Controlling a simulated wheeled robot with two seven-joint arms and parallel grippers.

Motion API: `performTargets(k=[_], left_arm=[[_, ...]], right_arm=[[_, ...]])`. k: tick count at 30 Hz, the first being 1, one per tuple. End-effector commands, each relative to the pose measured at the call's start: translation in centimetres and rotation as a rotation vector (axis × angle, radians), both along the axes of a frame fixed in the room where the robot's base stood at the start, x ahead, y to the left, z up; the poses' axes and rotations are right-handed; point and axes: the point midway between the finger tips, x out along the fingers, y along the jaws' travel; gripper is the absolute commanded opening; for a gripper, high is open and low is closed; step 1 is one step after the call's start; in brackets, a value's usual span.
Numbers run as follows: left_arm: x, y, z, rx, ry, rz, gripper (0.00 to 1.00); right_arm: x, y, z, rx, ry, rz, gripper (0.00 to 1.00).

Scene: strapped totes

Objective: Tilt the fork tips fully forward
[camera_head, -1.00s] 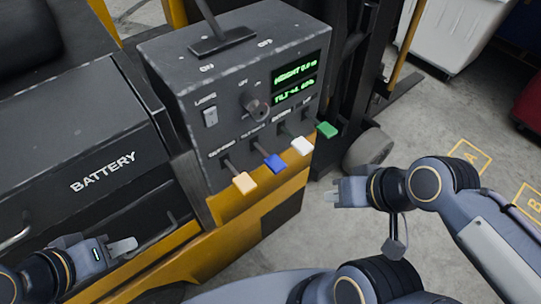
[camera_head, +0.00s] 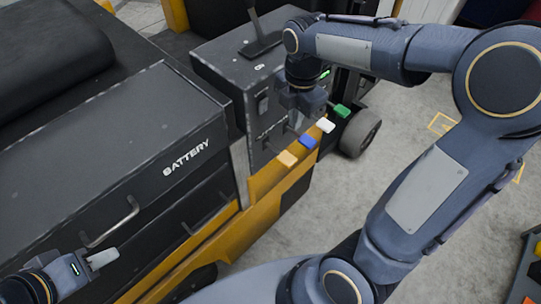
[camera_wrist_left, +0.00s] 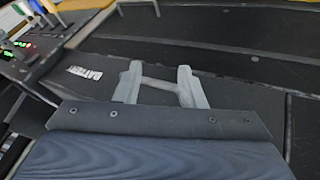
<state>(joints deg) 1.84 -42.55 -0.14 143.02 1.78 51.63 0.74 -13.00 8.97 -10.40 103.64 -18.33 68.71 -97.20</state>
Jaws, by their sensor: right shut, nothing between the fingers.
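The dark control box (camera_head: 225,65) stands on the yellow truck body in the head view. Its front carries an orange lever (camera_head: 287,159), a blue lever (camera_head: 308,142), a white lever (camera_head: 326,125) and a green lever (camera_head: 342,111). My right gripper (camera_head: 307,108) is shut and empty, pointing down close in front of the box above the blue and white levers; contact cannot be told. My right arm covers most of the display and the knob. My left gripper (camera_head: 100,259) is low at the left, open and empty; its two fingers show apart in the left wrist view (camera_wrist_left: 159,80).
A black battery case (camera_head: 130,150) with drawer handles (camera_head: 112,222) lies left of the control box. A wheel (camera_head: 360,132) stands beyond the levers. The grey floor (camera_head: 300,235) in front is clear.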

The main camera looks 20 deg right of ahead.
Motion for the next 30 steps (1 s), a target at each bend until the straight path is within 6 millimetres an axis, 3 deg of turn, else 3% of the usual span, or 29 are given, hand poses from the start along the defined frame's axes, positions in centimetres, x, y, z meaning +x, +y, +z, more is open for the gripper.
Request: performTargets(k=[4,17,23,30], left_arm=[[0.0,0.0,0.4,0.000,0.000,0.000,0.36],[0.0,0.0,0.4,0.000,0.000,0.000,0.36],[0.0,0.0,0.6,0.000,0.000,0.000,0.36],[0.0,0.0,1.1,0.000,0.000,0.000,0.36]], right_arm=[[0.9,0.0,0.1,-0.027,0.017,0.094,0.00],[0.9,0.0,-0.4,-0.028,0.020,0.103,0.00],[0.8,0.0,-3.2,-0.029,0.023,0.102,0.00],[0.7,0.0,-8.4,-0.028,0.025,0.102,0.00]])
